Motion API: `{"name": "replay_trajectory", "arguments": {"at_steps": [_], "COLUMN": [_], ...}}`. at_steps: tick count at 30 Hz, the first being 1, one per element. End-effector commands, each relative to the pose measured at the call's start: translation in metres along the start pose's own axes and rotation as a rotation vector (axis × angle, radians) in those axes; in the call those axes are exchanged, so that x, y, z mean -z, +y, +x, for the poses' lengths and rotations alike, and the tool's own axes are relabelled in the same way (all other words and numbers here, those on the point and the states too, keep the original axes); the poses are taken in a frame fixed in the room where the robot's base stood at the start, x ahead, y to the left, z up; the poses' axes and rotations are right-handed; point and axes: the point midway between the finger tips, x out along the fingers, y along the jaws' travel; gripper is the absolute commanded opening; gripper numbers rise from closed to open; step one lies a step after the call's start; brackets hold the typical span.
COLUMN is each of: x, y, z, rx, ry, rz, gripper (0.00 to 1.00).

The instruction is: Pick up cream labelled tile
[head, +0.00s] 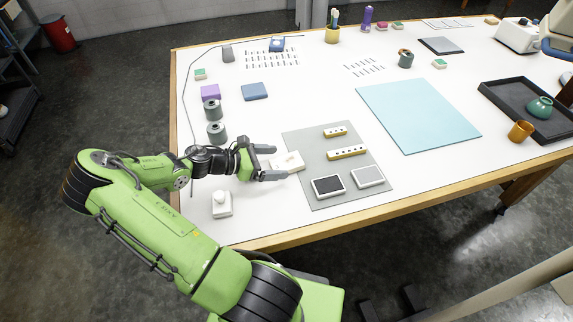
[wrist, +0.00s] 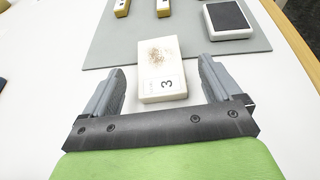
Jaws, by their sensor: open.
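The cream labelled tile (wrist: 160,60) lies flat, partly on the grey mat (wrist: 110,50) and partly on the white table. In the wrist view it has a brown speckled patch and a white label with a "3" at its near end. It also shows in the head view (head: 288,161), at the mat's left edge. My gripper (wrist: 157,78) is open, with one finger on each side of the tile's near part and a gap on both sides. In the head view my gripper (head: 270,162) is low at the mat's left edge.
Two yellow-sided blocks with dotted tops (head: 346,152) and two framed plates, one dark (head: 328,187) and one grey (head: 368,176), lie on the mat. A white bottle-like object (head: 221,204) stands near the front edge. A light blue sheet (head: 418,112) lies to the right.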

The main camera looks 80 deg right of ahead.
Motion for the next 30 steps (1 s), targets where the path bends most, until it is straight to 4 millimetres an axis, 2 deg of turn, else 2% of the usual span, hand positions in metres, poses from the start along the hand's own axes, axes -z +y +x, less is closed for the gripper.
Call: {"name": "replay_trajectory", "arguments": {"at_steps": [3,6,13,25,26,30], "x": [0.002,0.002,0.001,0.001,0.001,0.001], "y": [0.0,0.0,0.0,0.0,0.0,0.0], "z": [0.025,0.037,0.039,0.038,0.038,0.038], "rx": [0.006,0.004,0.001,0.001,0.001,0.002], "ry": [0.0,0.0,0.001,0.001,0.001,0.0], "rz": [0.0,0.0,0.0,0.0,0.0,0.001], "gripper": [0.92,0.92,0.92,0.3,0.27,0.27]}}
